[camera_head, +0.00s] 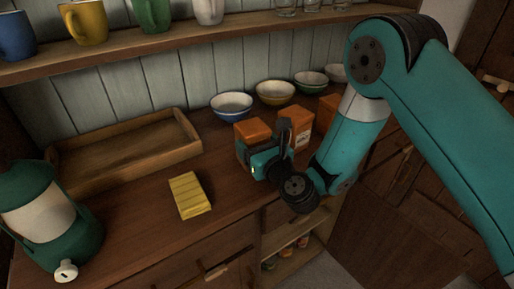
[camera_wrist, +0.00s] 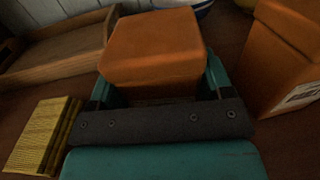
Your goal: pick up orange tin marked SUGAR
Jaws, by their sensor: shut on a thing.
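An orange tin (camera_head: 252,129) stands on the wooden counter, and my gripper (camera_head: 267,147) is shut around it. In the wrist view the orange tin (camera_wrist: 155,48) sits between the two teal fingers of my gripper (camera_wrist: 161,84), one on each side. No lettering on this tin is visible, so I cannot tell its mark. A second orange tin (camera_head: 300,117) stands just to the right; it also shows in the wrist view (camera_wrist: 283,48) with part of a white label, too cut off to read. A third orange tin (camera_head: 328,106) is farther right, partly hidden by my arm.
Several bowls, including a blue one (camera_head: 232,105), stand behind the tins. A wooden tray (camera_head: 130,150) lies at the back left. A yellow block-like stack (camera_head: 189,195) and a green lantern-like canister (camera_head: 47,222) are to the left. A shelf (camera_head: 180,45) with mugs hangs above.

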